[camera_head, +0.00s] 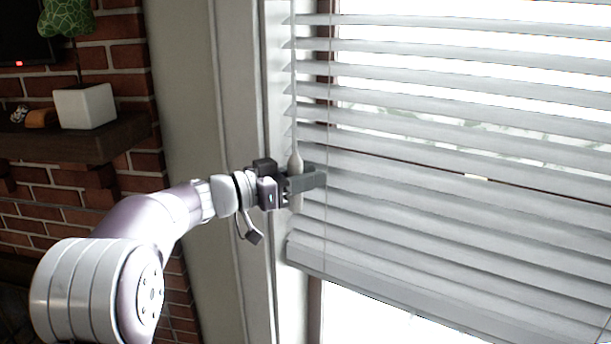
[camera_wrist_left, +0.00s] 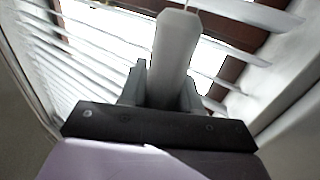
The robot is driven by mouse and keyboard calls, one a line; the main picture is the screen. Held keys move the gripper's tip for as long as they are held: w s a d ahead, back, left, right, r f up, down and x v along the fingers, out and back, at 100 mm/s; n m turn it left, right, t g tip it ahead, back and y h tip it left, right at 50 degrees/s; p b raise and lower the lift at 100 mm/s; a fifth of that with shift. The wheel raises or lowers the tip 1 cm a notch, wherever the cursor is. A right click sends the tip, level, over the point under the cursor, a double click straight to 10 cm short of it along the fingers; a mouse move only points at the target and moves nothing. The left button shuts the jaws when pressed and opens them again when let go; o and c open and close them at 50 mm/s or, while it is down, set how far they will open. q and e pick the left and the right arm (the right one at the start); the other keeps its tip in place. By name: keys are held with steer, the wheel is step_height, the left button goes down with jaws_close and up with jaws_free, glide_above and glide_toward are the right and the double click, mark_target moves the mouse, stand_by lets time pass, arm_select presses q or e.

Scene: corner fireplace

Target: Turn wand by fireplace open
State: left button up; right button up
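The wand (camera_head: 295,161) is a pale, slim handle hanging at the left edge of the white window blind (camera_head: 430,185). My left gripper (camera_head: 306,180) reaches it from the left, with its dark fingers at the wand's height. In the left wrist view the wand (camera_wrist_left: 173,55) stands between the two grey fingers (camera_wrist_left: 160,92), which appear to touch it on both sides. The lower part of the wand is hidden by the gripper. The upper slats show bright gaps; the lower slats lie close together. My right gripper is not in view.
A white window frame (camera_head: 232,130) runs close beside my left arm. A brick wall (camera_head: 120,60) with a dark mantel shelf (camera_head: 85,140) is at the left; a white plant pot (camera_head: 85,107) stands on it. Bright window shows below the blind.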

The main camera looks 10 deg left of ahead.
arm_select(q)
steer(key=m+g+h+p, duration=0.1)
steer(key=g+p, duration=0.1)
steer(key=m+g+h+p, duration=0.1)
steer(key=m+g+p, duration=0.1)
steer(key=p, duration=0.1)
steer(key=m+g+h+p, duration=0.1)
steer(key=g+p, duration=0.1)
steer(key=p, duration=0.1)
steer(key=shift+s+d+m, duration=0.15)
steer(key=shift+s+m, duration=0.15)
steer(key=shift+s, duration=0.1)
steer(key=o, duration=0.9)
steer(key=shift+o, duration=0.2)
steer(key=b+v, duration=0.5)
steer(key=v, duration=0.7)
steer(key=shift+a+b, duration=0.3)
steer(key=shift+a, duration=0.05)
steer(key=shift+r, duration=0.1)
